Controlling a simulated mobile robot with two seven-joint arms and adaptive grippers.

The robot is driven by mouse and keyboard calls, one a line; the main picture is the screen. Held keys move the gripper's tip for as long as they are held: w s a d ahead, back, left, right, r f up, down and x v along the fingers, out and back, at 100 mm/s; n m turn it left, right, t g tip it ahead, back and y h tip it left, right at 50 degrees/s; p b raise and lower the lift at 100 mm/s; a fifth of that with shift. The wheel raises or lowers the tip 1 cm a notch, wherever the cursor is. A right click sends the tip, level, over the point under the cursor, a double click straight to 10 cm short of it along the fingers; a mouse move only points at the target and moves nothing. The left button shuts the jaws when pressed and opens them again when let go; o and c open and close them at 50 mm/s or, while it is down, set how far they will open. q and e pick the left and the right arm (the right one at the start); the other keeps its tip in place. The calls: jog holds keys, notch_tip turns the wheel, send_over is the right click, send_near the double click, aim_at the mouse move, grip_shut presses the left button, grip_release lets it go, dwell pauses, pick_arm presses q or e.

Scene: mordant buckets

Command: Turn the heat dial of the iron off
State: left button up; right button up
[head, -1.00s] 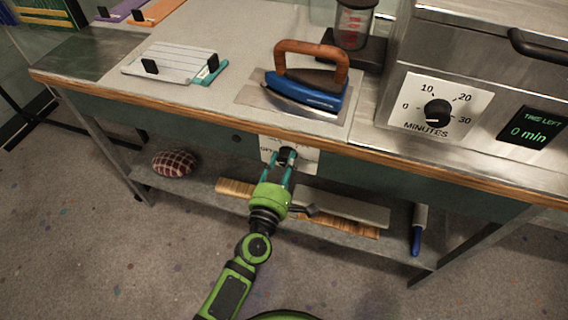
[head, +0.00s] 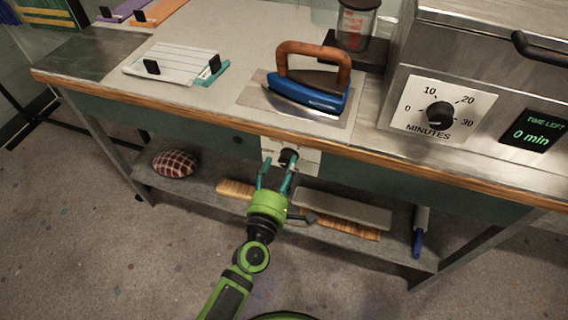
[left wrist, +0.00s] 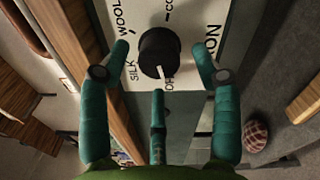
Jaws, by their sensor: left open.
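The heat dial (head: 288,156) is a black round knob on a white plate on the front of the bench, below the blue iron (head: 307,92). In the left wrist view the dial (left wrist: 160,52) has a white pointer directed at the partly hidden OFF label; SILK and WOOL are to its left. My left gripper (head: 276,172) is open just in front of and below the dial, its teal fingers apart from the knob. In the left wrist view its fingers (left wrist: 159,78) spread to either side of the knob, with one below. My right gripper is not in view.
The iron rests on a metal plate on the bench top. A steel box with a MINUTES dial (head: 440,115) stands at the right. A checked cushion-like object (head: 175,163) and boards (head: 345,208) lie on the lower shelf. The floor in front is clear.

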pick_arm(q)
jog(key=v, duration=1)
jog(key=shift+s+a, duration=0.15)
jog(key=shift+s, duration=0.05)
jog(key=w+d+m+p, duration=0.1)
jog(key=w+m, duration=0.3)
jog(key=m, duration=0.3)
jog(key=w+d+m+p, duration=0.1)
jog(key=w+m, duration=0.3)
jog(key=m, duration=0.4)
jog(key=w+d+m+p, duration=0.1)
jog(key=w+m, duration=0.3)
jog(key=m, duration=0.4)
jog(key=shift+d+h, duration=0.3)
jog(key=shift+d, duration=0.1)
jog(key=shift+s, duration=0.1)
jog(key=c, duration=1.1)
jog(key=shift+c, duration=0.2)
